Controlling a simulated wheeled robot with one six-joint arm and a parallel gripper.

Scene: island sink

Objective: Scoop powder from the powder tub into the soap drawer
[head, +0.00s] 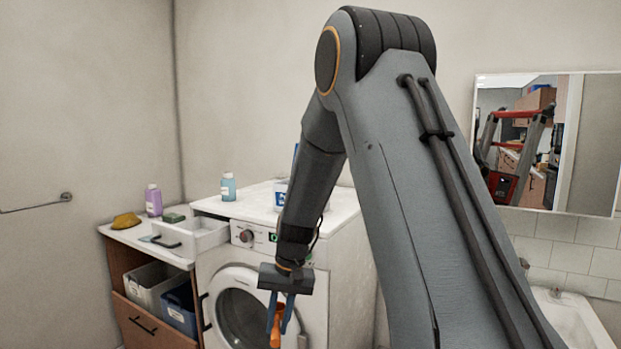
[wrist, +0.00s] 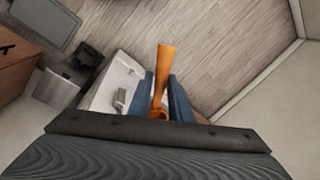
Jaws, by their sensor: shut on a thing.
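My gripper (head: 279,314) points down in front of the washing machine (head: 310,262), with its blue fingers shut on an orange scoop (head: 276,331). In the wrist view the scoop (wrist: 161,78) sticks out between the fingers; whether it holds powder cannot be seen. The white soap drawer (head: 192,237) is pulled out at the machine's upper left, left of and above my gripper. A white and blue container (head: 281,193), apparently the powder tub, stands on the machine top.
A light blue bottle (head: 228,187) stands on the machine. A purple bottle (head: 153,201), yellow cloth (head: 126,221) and green sponge (head: 173,217) are on the side counter, with bins (head: 178,310) below. A basin (head: 572,320) is at right.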

